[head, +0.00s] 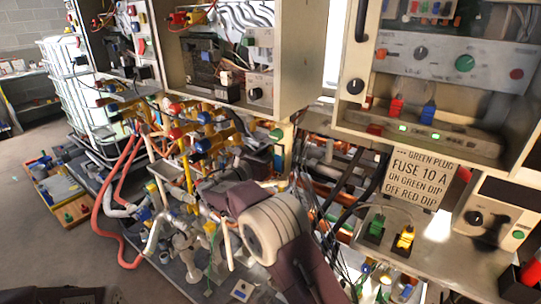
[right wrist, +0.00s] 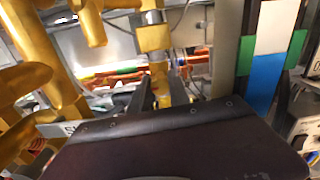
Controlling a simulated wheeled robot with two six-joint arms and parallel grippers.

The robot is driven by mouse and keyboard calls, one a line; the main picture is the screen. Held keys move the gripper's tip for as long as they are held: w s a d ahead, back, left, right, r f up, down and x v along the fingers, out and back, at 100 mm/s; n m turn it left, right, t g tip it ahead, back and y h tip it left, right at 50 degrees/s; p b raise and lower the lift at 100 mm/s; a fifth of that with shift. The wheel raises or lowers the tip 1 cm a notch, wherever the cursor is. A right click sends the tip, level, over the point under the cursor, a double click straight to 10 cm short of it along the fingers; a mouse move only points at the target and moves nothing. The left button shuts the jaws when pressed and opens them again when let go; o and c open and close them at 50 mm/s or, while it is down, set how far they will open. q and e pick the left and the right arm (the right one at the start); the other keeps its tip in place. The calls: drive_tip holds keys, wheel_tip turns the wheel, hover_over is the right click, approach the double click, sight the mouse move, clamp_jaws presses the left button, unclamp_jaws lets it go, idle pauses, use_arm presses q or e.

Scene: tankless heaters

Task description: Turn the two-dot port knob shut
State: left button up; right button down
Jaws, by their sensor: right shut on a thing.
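My right gripper (right wrist: 160,92) shows in the right wrist view, its two dark narrow fingers standing either side of a yellow fitting (right wrist: 157,70). It is shut on this part, at the lower end of a yellow upright pipe with a silver collar (right wrist: 151,17). No two-dot mark is legible, so I cannot tell whether this is the two-dot port knob. In the head view my right arm reaches up and left into the yellow pipework (head: 188,172); the arm hides the fingertips there. My left gripper is not in view.
Yellow pipes with red and blue knobs (head: 177,133) crowd the space around my right wrist. A white and blue panel with green sides (right wrist: 270,65) stands close on the right. Red hoses (head: 121,175) hang at left. A sign (head: 417,180) stands at right.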

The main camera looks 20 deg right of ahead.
drive_tip(key=shift+m+b, duration=1.45)
drive_tip(key=shift+m, duration=0.65)
drive_tip(key=c, duration=1.2)
unclamp_jaws()
drive_tip(key=v, duration=0.9)
